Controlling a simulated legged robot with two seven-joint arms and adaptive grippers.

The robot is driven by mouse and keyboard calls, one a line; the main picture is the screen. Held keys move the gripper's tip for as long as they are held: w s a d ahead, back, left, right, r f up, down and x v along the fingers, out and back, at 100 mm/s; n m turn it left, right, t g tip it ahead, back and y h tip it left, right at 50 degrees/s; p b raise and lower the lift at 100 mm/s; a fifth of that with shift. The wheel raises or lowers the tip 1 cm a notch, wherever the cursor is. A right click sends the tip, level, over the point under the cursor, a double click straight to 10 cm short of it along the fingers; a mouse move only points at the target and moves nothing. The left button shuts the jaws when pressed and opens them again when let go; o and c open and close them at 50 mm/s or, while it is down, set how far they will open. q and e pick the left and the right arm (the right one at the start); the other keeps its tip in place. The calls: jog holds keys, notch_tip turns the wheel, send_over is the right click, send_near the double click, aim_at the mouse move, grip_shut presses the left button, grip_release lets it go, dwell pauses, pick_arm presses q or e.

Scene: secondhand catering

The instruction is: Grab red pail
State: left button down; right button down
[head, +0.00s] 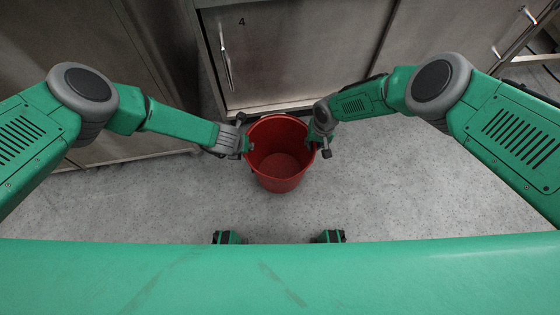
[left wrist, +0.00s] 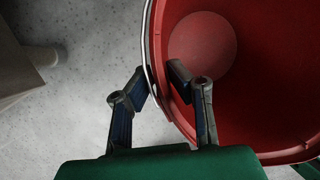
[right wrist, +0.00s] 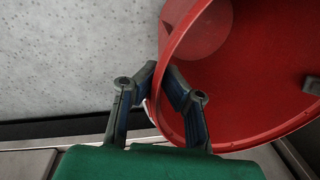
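The red pail (head: 279,160) stands upright on the floor in the middle of the head view, its open top facing up and looking empty. My left gripper (head: 247,145) is at its left rim. In the left wrist view, my left gripper's fingers (left wrist: 158,82) straddle the pail's rim and thin metal handle, one finger inside and one outside, closed in close. My right gripper (head: 315,143) is at the opposite rim. In the right wrist view, its fingers (right wrist: 159,75) pinch the wall of the pail (right wrist: 250,75), one on each side.
Metal cabinets (head: 300,55) with a vertical handle (head: 225,60) stand close behind the pail. Grey speckled floor (head: 400,190) is free on both sides and in front. My green body fills the bottom edge.

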jog(key=shift+d, duration=0.3)
jog(key=shift+r, duration=0.15)
notch_tip(320, 180, up, 5)
jog(key=p, duration=0.5)
jog(key=shift+w, duration=0.1)
jog(key=shift+d, duration=0.1)
dwell(0.3)
